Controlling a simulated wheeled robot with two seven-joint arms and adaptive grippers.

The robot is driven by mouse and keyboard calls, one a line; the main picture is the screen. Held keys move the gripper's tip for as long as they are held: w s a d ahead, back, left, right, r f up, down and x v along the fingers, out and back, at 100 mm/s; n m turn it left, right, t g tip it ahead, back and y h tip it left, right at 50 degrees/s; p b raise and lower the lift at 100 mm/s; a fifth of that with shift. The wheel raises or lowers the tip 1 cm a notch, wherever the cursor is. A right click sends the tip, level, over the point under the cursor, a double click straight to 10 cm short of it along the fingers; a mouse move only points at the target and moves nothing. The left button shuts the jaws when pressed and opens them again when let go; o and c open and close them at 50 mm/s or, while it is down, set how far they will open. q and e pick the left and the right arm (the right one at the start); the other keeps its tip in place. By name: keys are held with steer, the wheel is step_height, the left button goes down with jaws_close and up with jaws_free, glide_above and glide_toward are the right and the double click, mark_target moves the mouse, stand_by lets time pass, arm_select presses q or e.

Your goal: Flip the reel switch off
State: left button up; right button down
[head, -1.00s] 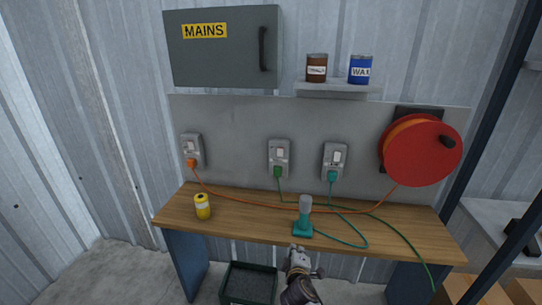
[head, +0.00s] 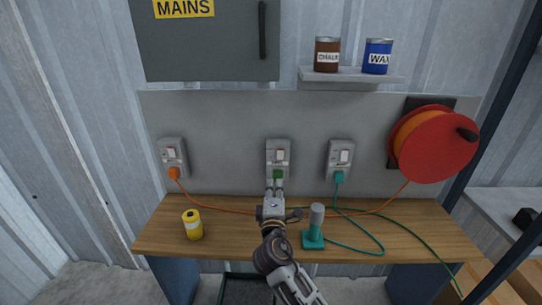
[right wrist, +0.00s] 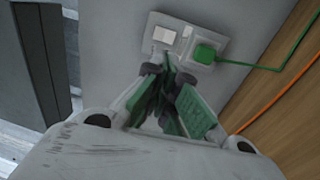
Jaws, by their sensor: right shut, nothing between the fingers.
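The red cable reel (head: 436,148) hangs on the right of the grey panel. Its orange cable (head: 226,210) runs across the bench to an orange plug (head: 173,173) in the left switched socket (head: 171,152), which has a white rocker. My right gripper (head: 275,188) is shut and empty, pointing up at the lower part of the middle socket (head: 278,148), just below its green plug (head: 277,174). In the right wrist view, the fingertips (right wrist: 163,70) are close to that socket's face, beside the green plug (right wrist: 205,53); contact cannot be told. My left gripper is not in view.
A third socket (head: 340,156) with a teal plug is right of the middle one. A yellow can (head: 192,225) and a teal tool (head: 314,228) stand on the wooden bench (head: 165,240). The mains box (head: 205,45) and a shelf (head: 350,77) with two tins are above.

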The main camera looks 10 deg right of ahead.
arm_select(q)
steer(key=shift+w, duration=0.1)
arm_select(e)
steer(key=shift+r, duration=0.25)
steer(key=shift+w, duration=0.15)
glide_toward(276, 151)
steer(key=shift+w, duration=1.65)
steer(key=shift+w+d+r+p, duration=0.15)
steer(key=shift+w+d+p, duration=0.05)
steer(key=shift+w+d, duration=0.2)
steer(key=shift+w+d+r+p, duration=0.15)
steer(key=shift+w+d, duration=0.1)
steer(key=shift+w, duration=0.3)
steer(key=shift+w+d, duration=0.1)
steer(key=shift+w, duration=0.2)
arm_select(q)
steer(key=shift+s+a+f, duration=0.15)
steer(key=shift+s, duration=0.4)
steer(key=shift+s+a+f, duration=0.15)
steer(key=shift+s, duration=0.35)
